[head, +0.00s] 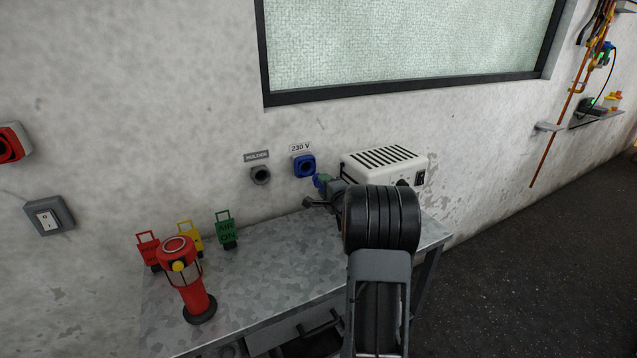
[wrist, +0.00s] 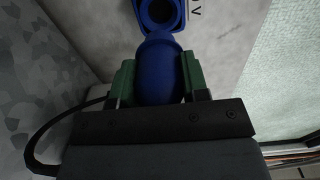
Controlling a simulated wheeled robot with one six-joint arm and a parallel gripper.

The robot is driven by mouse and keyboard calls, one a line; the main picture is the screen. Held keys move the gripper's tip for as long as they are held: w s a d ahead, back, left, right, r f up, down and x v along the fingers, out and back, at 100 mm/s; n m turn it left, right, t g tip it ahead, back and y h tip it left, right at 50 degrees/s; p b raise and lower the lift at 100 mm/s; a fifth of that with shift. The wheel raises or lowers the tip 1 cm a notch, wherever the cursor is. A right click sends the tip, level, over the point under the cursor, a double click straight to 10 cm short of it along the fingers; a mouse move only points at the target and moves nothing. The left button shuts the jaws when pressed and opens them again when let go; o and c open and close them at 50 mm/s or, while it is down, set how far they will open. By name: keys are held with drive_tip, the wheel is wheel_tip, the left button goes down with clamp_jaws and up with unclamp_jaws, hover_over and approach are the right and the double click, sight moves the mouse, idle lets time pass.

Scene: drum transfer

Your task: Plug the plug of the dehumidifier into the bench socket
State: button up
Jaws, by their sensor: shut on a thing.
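The blue plug (wrist: 160,72) sits between the green fingers of my gripper (wrist: 157,80) in the wrist view, and the gripper is shut on it. A dark cable loops at the left of that view. The blue bench socket (head: 304,166) is on the wall under a "230 V" label; it also shows in the wrist view (wrist: 160,14), just beyond the plug. In the head view the gripper (head: 322,182) is just right of and below the socket. Whether plug and socket touch I cannot tell. The white dehumidifier (head: 382,165) stands on the bench, partly hidden by my arm.
The bench's middle is clear.

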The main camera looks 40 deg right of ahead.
drive_tip(key=shift+w, duration=1.5)
drive_tip(key=shift+w+d+r+b, duration=0.1)
drive_tip(key=shift+w+d+b, duration=0.1)
drive_tip(key=shift+w, duration=0.7)
drive_tip(key=shift+w+d+b, duration=0.15)
drive_tip(key=shift+w+b, duration=0.05)
drive_tip(key=shift+w, duration=0.65)
drive_tip(key=shift+p, duration=0.9)
drive_tip(key=shift+w+d+p, duration=0.15)
drive_tip(key=shift+w+p, duration=0.25)
drive_tip(key=shift+w, duration=0.45)
drive_tip(key=shift+w+d+p, duration=0.1)
drive_tip(key=shift+w+p, duration=0.3)
drive_tip(key=shift+w, duration=0.45)
drive_tip(key=o, duration=1.3)
drive_tip(key=shift+c, duration=0.2)
drive_tip(key=s+a+b, duration=0.1)
drive_tip(key=s+a, duration=0.1)
drive_tip(key=s, duration=1.1)
drive_tip(key=shift+s, duration=0.35)
